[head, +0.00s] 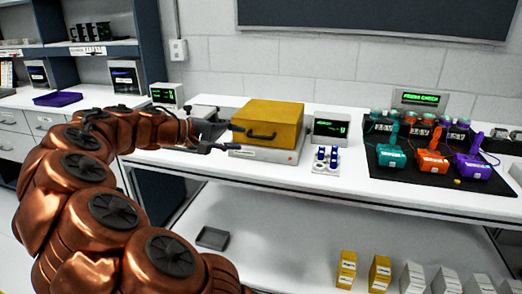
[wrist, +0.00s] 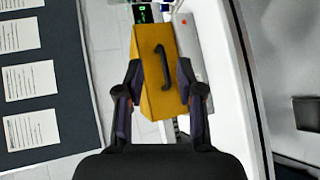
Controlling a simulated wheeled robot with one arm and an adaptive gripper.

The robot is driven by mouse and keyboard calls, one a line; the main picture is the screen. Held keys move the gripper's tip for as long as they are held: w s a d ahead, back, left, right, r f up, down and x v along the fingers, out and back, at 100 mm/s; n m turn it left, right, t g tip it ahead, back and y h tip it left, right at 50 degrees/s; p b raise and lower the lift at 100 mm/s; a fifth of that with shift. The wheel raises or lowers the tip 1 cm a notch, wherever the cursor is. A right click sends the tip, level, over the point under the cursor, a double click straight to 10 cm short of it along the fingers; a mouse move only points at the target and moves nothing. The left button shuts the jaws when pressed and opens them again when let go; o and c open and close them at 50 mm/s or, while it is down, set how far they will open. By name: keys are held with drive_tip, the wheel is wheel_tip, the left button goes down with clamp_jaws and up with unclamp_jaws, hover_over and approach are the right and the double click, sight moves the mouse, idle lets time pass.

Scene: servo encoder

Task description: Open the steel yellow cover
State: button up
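The yellow cover (head: 275,115) sits closed on a grey base (head: 285,155) on the white bench. It has a dark handle (head: 262,135) on its front face. In the wrist view the yellow cover (wrist: 150,100) and its dark handle (wrist: 162,66) show ahead, between and beyond the fingers. My gripper (head: 232,138) is open just left of and in front of the cover in the head view. I see no contact with the handle.
A small display (head: 331,128) and a holder with blue-topped vials (head: 326,160) stand right of the cover. A black mat (head: 400,178) with teal, orange and purple devices lies farther right. Another small screen (head: 167,95) stands to the left. The bench front edge is clear.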

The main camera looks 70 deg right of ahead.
drive_tip(key=g+h+b, duration=0.1)
drive_tip(key=h+b, duration=0.1)
approach(258, 137)
drive_tip(key=x, duration=0.3)
drive_tip(key=shift+n, duration=0.4)
drive_tip(key=shift+x, duration=3.95)
clamp_jaws()
